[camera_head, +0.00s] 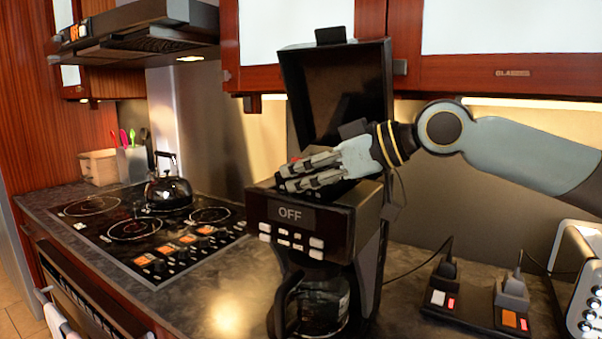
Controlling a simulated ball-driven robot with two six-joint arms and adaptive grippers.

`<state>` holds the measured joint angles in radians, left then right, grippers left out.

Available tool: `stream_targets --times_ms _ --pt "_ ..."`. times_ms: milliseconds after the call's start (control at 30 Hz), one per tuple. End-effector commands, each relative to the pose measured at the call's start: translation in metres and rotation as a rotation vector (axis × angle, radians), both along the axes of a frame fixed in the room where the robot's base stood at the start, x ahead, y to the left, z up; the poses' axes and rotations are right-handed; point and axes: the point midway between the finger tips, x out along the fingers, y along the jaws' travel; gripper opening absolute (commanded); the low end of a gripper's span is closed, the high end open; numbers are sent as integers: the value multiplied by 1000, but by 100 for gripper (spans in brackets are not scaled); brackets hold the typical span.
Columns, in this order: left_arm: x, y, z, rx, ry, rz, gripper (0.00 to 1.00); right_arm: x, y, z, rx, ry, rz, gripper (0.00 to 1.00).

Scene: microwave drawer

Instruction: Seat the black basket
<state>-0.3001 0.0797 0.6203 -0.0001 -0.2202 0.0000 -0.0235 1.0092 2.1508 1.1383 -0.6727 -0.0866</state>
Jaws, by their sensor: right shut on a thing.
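The black coffee maker (335,222) stands on the counter, with its lid (337,90) raised and its display reading OFF. My right gripper (292,176) reaches in from the right, at the open top of the machine. Its fingers lie nearly level and are shut on the black basket. The basket is mostly hidden by the fingers and blends with the dark machine, so I cannot tell whether it is inside or just above the opening. A glass carafe (322,302) with a black handle is under the brew head. My left gripper is not in view.
A black kettle (169,190) stands on the cooktop (145,228) at left. A power strip (478,300) with plugs and a silver toaster (580,278) are at right. Red-brown cabinets (490,65) hang close above the arm. The counter in front is clear.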

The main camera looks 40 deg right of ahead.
Motion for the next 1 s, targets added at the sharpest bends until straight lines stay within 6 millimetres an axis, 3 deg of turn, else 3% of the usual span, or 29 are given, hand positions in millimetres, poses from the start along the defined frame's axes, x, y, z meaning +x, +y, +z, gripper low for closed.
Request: stream_targets --times_ms 33,233,567,667,1000 --pt "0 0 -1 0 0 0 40 0 0 -2 -1 2 0 10" --pt "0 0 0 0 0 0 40 0 0 -2 -1 4 0 36" --pt "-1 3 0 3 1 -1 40 -1 0 1 -2 4 1 36" --pt "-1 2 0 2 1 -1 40 0 0 12 -4 2 2 36" --pt "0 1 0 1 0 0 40 0 0 80 -3 -1 0 36"
